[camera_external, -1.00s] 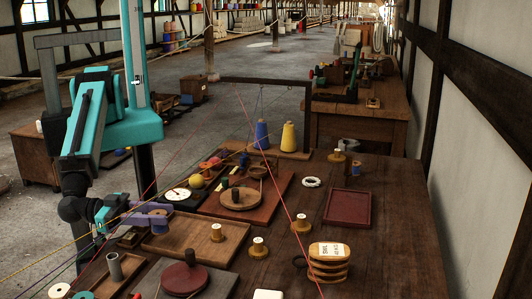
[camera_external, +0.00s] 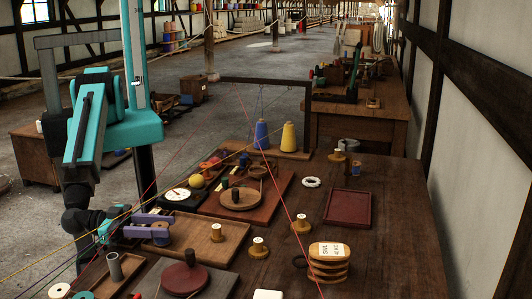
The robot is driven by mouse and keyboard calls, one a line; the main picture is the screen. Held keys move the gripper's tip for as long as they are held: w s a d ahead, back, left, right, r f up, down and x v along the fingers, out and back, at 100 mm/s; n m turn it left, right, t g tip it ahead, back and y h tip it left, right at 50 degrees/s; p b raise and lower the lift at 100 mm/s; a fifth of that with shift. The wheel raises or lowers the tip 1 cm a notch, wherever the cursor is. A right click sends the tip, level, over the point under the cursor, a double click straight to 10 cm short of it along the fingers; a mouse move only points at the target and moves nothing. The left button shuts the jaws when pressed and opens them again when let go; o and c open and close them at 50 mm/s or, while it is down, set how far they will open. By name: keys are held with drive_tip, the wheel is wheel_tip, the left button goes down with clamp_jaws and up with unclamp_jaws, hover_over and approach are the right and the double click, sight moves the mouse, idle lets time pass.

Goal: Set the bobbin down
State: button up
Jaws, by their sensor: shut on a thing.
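My gripper (camera_external: 152,225), with purple fingers, is at the left of the bench and shut on a brown wooden bobbin (camera_external: 161,238). The fingers partly hide this bobbin. It is low over the left part of a shallow wooden tray (camera_external: 190,252); I cannot tell whether it touches the tray floor.
More bobbins (camera_external: 258,248) stand right of the tray. A red tray (camera_external: 348,207) lies empty at the right. Coloured threads cross above the bench. A dial (camera_external: 178,195) sits behind my gripper.

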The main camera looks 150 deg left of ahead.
drive_tip(key=shift+f+b, duration=0.25)
drive_tip(key=shift+b, duration=0.25)
idle(0.3)
drive_tip(key=o, duration=1)
drive_tip(key=shift+o, duration=0.2)
drive_tip(key=shift+r+p, duration=0.1)
drive_tip(key=shift+p, duration=1.6)
drive_tip(key=shift+s+d+f, duration=0.1)
drive_tip(key=shift+d+f, duration=0.05)
drive_tip(key=shift+f, duration=0.05)
drive_tip(key=shift+b+v, duration=1.4)
drive_tip(key=shift+v, duration=0.2)
drive_tip(key=shift+r+b+v, duration=0.2)
drive_tip(key=shift+b+v, duration=1.75)
drive_tip(key=shift+v, duration=3.15)
drive_tip(key=c, duration=0.4)
